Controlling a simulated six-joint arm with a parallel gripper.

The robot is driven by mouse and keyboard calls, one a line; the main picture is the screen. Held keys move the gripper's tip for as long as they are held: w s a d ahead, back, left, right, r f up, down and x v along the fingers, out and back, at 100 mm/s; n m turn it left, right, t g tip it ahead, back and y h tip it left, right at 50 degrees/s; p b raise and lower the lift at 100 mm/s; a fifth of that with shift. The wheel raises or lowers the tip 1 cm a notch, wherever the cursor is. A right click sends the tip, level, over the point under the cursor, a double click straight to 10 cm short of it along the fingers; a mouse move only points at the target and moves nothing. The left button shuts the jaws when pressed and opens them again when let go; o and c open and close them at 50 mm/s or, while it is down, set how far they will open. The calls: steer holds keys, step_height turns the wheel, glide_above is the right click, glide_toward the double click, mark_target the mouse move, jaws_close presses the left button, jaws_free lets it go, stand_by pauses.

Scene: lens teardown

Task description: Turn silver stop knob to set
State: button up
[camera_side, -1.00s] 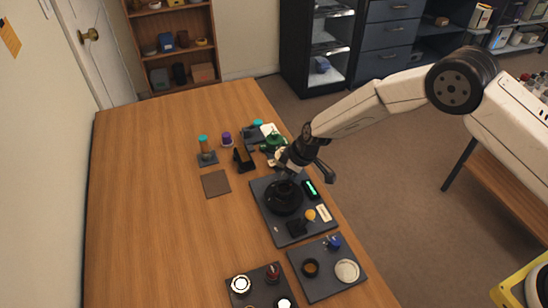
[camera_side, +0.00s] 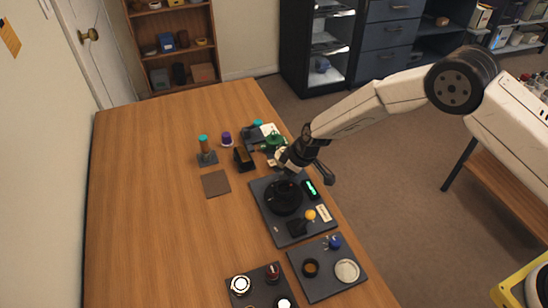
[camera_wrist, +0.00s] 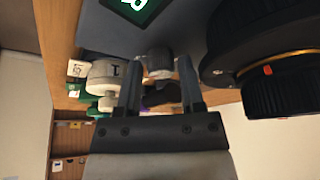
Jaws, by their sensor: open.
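A grey, silver-looking knob (camera_wrist: 159,62) shows in the wrist view at the edge of the dark plate, between the tips of my gripper (camera_wrist: 160,80). My gripper is open, with one finger on each side of the knob. I cannot tell whether either finger touches it. In the side view, my gripper (camera_side: 285,166) is at the far edge of the dark base plate (camera_side: 267,224), just behind the black lens body (camera_side: 284,198). The knob is hidden there behind the gripper. The knob's setting cannot be read.
The lens body (camera_wrist: 262,45) is close on the right in the wrist view. A pale cylinder (camera_wrist: 105,78) stands close on the left. A lit green display (camera_side: 311,188) is on the plate. A black block (camera_side: 243,158) stands nearby. The table's left side is clear.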

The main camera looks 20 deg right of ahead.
steer(key=shift+r, duration=0.15)
steer(key=v, duration=0.7)
steer(key=shift+d+r, duration=0.2)
steer(key=shift+r, duration=0.05)
steer(key=shift+s, duration=0.15)
stand_by(0.4)
steer(key=s+d+r+m+h, duration=0.2)
steer(key=s+d+r+m, duration=0.3)
steer(key=s+d+r, duration=0.55)
steer(key=s+d+m, duration=0.2)
steer(key=s+d, duration=0.3)
steer(key=s, duration=0.2)
steer(key=s+d+r+m+h, duration=0.1)
steer(key=s+d, duration=0.3)
steer(key=s, duration=0.3)
steer(key=shift+d+m+g, duration=0.3)
steer(key=shift+d+m, duration=0.1)
steer(key=shift+s, duration=0.15)
